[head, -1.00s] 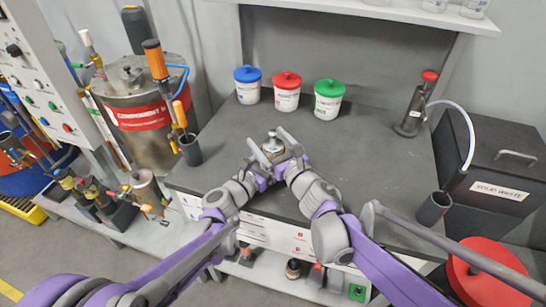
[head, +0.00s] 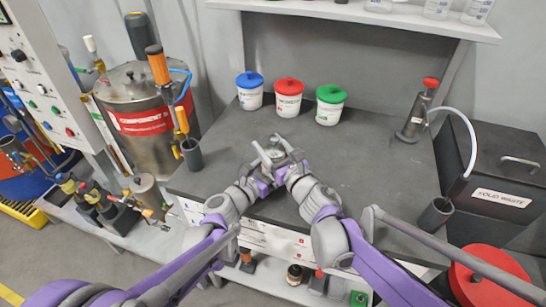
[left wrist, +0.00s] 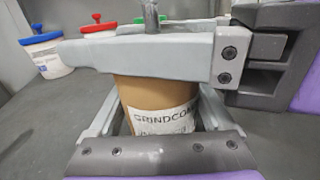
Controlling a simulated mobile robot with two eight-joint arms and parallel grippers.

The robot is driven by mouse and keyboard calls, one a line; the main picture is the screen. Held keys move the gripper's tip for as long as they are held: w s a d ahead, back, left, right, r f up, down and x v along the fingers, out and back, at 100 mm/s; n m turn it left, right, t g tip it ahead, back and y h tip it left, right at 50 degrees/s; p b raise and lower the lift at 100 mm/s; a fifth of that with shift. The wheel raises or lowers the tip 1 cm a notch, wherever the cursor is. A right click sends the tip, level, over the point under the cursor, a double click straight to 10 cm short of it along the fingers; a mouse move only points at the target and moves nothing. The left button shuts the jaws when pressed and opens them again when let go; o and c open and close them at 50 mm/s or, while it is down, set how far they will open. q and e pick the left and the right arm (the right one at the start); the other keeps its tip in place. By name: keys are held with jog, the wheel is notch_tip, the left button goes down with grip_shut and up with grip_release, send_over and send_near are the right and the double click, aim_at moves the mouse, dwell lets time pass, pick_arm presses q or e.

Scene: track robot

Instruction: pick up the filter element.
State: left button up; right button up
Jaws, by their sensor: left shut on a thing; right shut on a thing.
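A brown cylinder (left wrist: 150,90) with a white label reading "GRINDCOM…" stands upright in the left wrist view. My left gripper (left wrist: 158,106) is shut on it, one finger on each side. A thin grey metal stem (left wrist: 151,16) rises above the cylinder. My right gripper (head: 269,147) reaches across the top, its fingers shut on the stem, which shows between them. In the head view both grippers meet over the grey bench, and the arms and fingers hide most of the cylinder. I cannot tell which part is the filter element; none shows separately.
White tubs with blue (head: 249,92), red (head: 288,98) and green (head: 330,105) lids stand behind on the grey bench (head: 385,165). A hand pump (head: 415,113) stands at the right rear, a dark cup (head: 192,153) at the left edge.

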jog(key=shift+r, duration=0.15)
notch_tip(320, 180, up, 18)
dwell(0.3)
pick_arm(q)
jog(key=o, duration=1.3)
